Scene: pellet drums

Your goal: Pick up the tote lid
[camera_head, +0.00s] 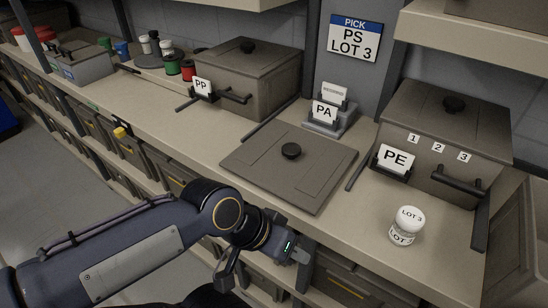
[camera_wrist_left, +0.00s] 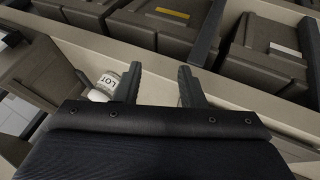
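The tote lid (camera_head: 285,172) is a flat grey-brown square panel with a round black knob (camera_head: 291,151) at its middle. It lies flat on the counter between the PP tote and the PE tote, near the front edge. My left gripper (camera_head: 263,280) is in front of the counter edge, below and apart from the lid. Its two fingers stand apart with nothing between them, as the left wrist view (camera_wrist_left: 160,82) also shows. My right gripper is not in view.
A closed PP tote (camera_head: 247,80) stands behind left, and an open-fronted PA card holder (camera_head: 325,118) behind. The PE tote (camera_head: 445,130) and a white LOT 3 jar (camera_head: 406,226) stand right. Bins (camera_head: 345,285) fill the shelf below. A pillar carries a PICK PS LOT 3 sign (camera_head: 354,37).

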